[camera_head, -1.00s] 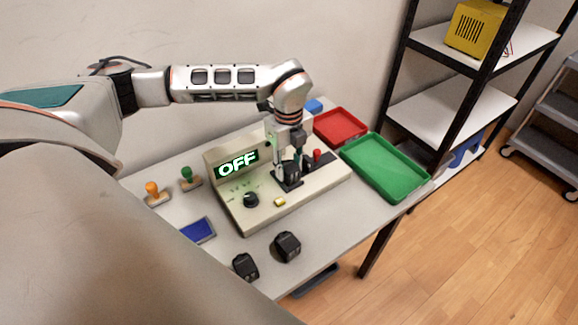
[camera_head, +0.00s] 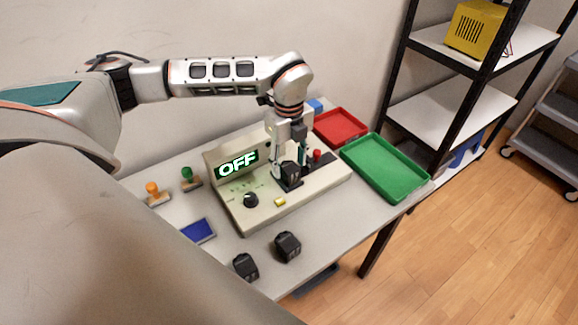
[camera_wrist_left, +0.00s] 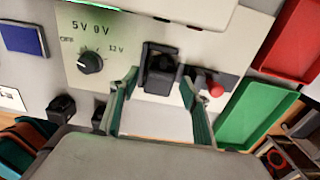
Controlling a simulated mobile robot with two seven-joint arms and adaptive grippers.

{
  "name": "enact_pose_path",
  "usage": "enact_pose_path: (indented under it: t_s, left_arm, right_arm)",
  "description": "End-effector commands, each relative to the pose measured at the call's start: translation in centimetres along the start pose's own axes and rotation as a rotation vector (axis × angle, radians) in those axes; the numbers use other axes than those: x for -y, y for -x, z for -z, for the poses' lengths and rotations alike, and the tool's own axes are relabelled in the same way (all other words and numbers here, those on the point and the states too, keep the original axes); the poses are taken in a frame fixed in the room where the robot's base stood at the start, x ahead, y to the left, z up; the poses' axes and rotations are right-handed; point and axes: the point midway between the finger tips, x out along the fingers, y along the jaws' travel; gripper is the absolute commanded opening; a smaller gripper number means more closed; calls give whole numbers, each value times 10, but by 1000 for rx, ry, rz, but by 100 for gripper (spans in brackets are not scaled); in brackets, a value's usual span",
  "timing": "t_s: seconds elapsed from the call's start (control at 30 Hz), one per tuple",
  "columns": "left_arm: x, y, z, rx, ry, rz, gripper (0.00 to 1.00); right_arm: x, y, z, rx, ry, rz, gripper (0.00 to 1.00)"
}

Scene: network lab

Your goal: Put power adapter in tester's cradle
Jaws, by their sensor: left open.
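A black power adapter (camera_head: 291,171) sits in the dark cradle (camera_head: 287,186) on top of the beige tester (camera_head: 262,212). It also shows in the left wrist view (camera_wrist_left: 160,70), where the cradle is mostly hidden behind it. My left gripper (camera_head: 289,165) is open above the cradle, with one finger on each side of the adapter and gaps visible in the wrist view. The tester's display (camera_head: 237,163) reads OFF. My right gripper is not in view.
Two more black adapters (camera_head: 287,246) (camera_head: 245,266) lie at the table's front. A red tray (camera_head: 341,127) and a green tray (camera_head: 386,168) are at right, both empty.

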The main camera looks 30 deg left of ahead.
Motion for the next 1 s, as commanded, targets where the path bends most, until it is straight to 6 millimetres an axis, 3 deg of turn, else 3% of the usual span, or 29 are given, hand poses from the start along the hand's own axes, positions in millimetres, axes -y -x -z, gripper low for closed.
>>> enact_pose_path:
  t_s: [0.3,0.5,1.0]
  left_arm:
    - [1,67,0,2,-2,4,47]
    - [0,94,0,0,-1,2,47]
    - [0,102,0,-1,-1,0,47]
  right_arm:
    - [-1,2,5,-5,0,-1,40]
    - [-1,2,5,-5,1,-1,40]
    - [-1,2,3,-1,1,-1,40]
